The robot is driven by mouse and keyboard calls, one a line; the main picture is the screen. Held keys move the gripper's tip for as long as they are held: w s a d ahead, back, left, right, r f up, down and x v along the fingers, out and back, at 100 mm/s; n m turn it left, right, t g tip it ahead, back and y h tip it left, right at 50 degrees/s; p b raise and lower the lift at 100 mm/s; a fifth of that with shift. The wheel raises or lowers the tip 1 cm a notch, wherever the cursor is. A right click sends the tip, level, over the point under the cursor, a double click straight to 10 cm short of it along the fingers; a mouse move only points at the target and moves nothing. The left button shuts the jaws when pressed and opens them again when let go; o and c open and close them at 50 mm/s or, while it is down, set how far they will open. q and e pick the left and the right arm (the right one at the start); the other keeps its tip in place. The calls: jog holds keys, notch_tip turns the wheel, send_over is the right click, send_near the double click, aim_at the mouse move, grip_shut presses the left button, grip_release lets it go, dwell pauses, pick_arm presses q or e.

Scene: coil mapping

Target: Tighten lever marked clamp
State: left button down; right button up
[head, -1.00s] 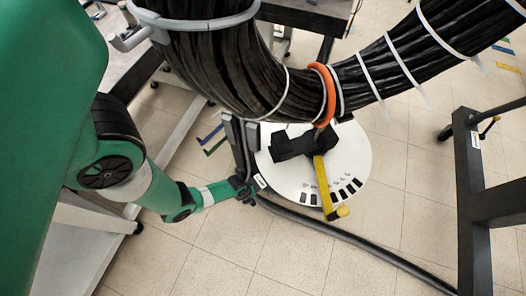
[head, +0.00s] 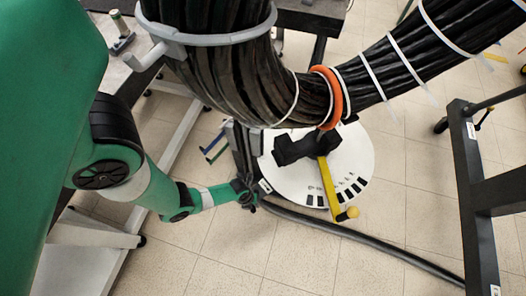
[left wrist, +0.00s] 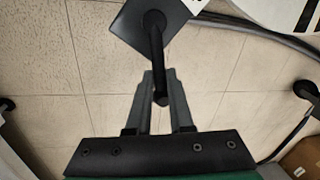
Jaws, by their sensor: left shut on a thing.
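The clamp lever is a black rod (left wrist: 156,55) rising from a square black plate (left wrist: 133,22) in the left wrist view. A white label (head: 265,186) shows beside this spot in the head view; its text is too small to read. My left gripper (left wrist: 160,76) has its two grey fingers on either side of the rod, shut on it, with the rod's round end between them. In the head view my left gripper (head: 248,194) is at the left edge of the white disc, and the lever is mostly hidden there. My right gripper is in neither view.
A white round disc (head: 290,185) with black marks carries a yellow lever (head: 328,185) with a yellow knob. A thick black cable bundle (head: 390,65) with an orange ring (head: 333,95) arches above. A black frame (head: 470,190) stands right. A black cable (head: 370,241) crosses the tiled floor.

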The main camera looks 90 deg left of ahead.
pick_arm(q)
jog(key=c, duration=0.8)
grip_release()
jog(key=shift+s, duration=0.1)
notch_tip(320, 180, up, 12)
jog(key=s+p, duration=0.2)
jog(key=p, duration=0.6)
jog(key=shift+a+f, duration=0.2)
jog(key=shift+f, duration=0.05)
